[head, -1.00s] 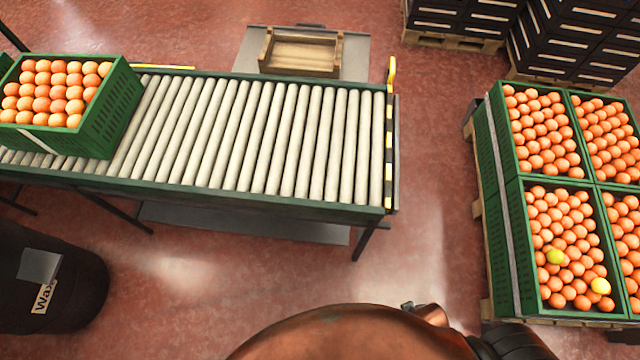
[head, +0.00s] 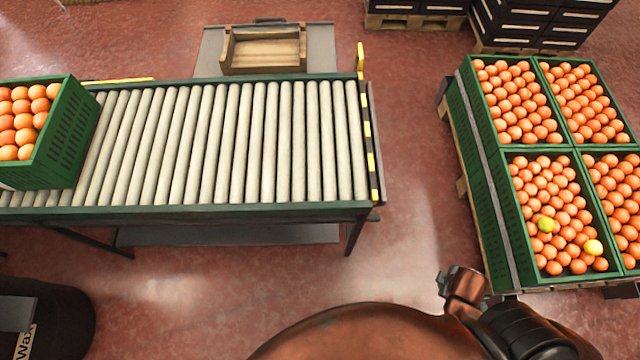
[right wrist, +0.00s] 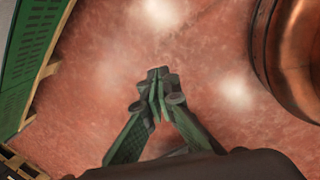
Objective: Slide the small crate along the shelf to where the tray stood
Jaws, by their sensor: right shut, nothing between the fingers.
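A small wooden crate (head: 232,52) with low slatted sides sits on a grey shelf (head: 322,62) behind the roller conveyor, at the top of the head view. It looks empty, with bare shelf to its left and right. No separate tray shows on the visible part of the shelf. My right gripper (right wrist: 158,78) shows in the right wrist view, shut and empty above the red floor, away from the crate. It is not seen in the head view, where only part of my right arm shows at the bottom. My left gripper is in neither view.
The roller conveyor (head: 230,140) lies in front of the shelf, with a green crate of oranges (head: 62,140) at its left end. Orange-filled green crates (head: 485,190) stand on a pallet at right. Dark crates (head: 545,25) stand behind. Open floor (head: 410,150) lies between conveyor and pallet.

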